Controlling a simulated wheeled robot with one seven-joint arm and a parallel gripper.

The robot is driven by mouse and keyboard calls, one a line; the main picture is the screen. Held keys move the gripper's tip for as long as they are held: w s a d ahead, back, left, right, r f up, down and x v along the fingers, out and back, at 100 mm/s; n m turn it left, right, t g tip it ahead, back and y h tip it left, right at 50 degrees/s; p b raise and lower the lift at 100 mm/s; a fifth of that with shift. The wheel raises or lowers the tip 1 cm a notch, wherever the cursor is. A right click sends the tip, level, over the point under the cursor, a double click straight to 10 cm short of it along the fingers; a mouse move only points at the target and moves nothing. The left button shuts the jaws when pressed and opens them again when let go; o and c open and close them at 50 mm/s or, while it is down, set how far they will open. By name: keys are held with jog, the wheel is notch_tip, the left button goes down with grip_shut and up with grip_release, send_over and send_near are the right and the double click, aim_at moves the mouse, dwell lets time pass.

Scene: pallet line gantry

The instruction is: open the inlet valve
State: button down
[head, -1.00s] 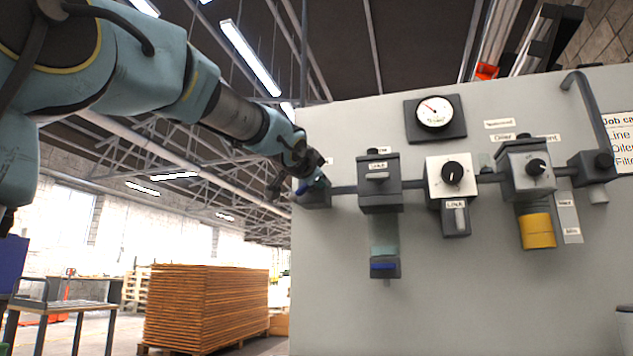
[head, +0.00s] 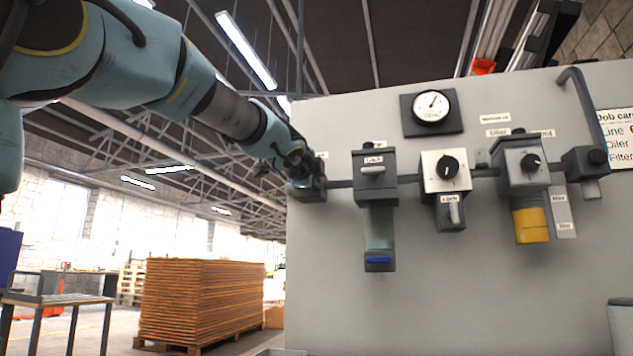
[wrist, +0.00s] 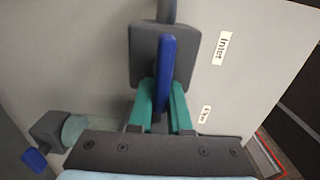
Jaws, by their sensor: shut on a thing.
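The inlet valve is a dark grey block (head: 308,190) at the left end of the pipe on the grey panel. In the wrist view its block (wrist: 146,55) has a long blue handle (wrist: 165,68) on its front, beside a label reading "Inlet" (wrist: 222,46). The handle lies roughly in line with the pipe (wrist: 166,10). My gripper (wrist: 162,104) is shut on the handle, with one teal finger on each side of it. In the head view my gripper (head: 292,166) is at the valve and the handle is hidden behind it.
To the right on the panel (head: 330,300) are a filter unit (head: 377,190), a dial knob (head: 447,167), a yellow-bowled unit (head: 530,222) and a round gauge (head: 432,106) with its needle pointing up and right. A stack of boards (head: 200,300) stands left on the floor.

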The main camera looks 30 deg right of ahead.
jog(key=shift+f, duration=0.1)
dwell(0.4)
jog(key=c, duration=0.9)
grip_release()
jog(key=shift+o, duration=0.2)
jog(key=v, duration=1)
jog(key=shift+s+a, duration=0.3)
